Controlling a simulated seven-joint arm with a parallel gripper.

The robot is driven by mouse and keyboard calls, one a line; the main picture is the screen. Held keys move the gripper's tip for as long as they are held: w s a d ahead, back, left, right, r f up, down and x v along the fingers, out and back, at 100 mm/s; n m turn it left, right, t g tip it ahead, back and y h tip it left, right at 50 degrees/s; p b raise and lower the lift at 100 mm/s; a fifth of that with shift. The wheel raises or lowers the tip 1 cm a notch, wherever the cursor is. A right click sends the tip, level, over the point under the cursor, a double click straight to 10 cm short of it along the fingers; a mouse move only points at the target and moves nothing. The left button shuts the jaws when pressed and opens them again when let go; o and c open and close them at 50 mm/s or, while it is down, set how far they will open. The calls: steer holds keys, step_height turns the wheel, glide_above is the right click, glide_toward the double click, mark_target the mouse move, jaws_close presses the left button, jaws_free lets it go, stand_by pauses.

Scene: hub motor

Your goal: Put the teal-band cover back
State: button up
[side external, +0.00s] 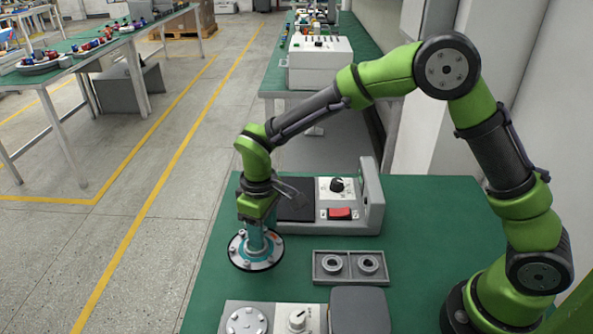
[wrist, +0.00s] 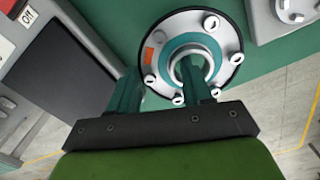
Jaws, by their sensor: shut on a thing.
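The teal-band cover (side external: 256,262) is a round, pale metal disc with a dark rim, bolts around its edge and a teal ring. It hangs under my gripper (side external: 256,226) near the table's left side. In the wrist view the cover (wrist: 168,32) shows its bolts, an orange mark and a raised central hub. My gripper (wrist: 162,76) is shut on the cover, with one finger over the hub and the other towards the rim; the exact contact is hard to see. Whether the cover touches the table or hangs just above it, I cannot tell.
A grey unit with a knob, red switch (side external: 340,213) and dark pad (side external: 297,205) stands behind. A grey tray (side external: 350,281) holding two rings lies right of the cover. Another unit (side external: 270,318) with a round plate, knob and dark block is in front. Green tabletop (side external: 430,215) is clear at right.

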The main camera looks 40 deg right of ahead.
steer(key=shift+f, duration=2.7)
steer(key=shift+f, duration=0.15)
steer(key=o, duration=1.2)
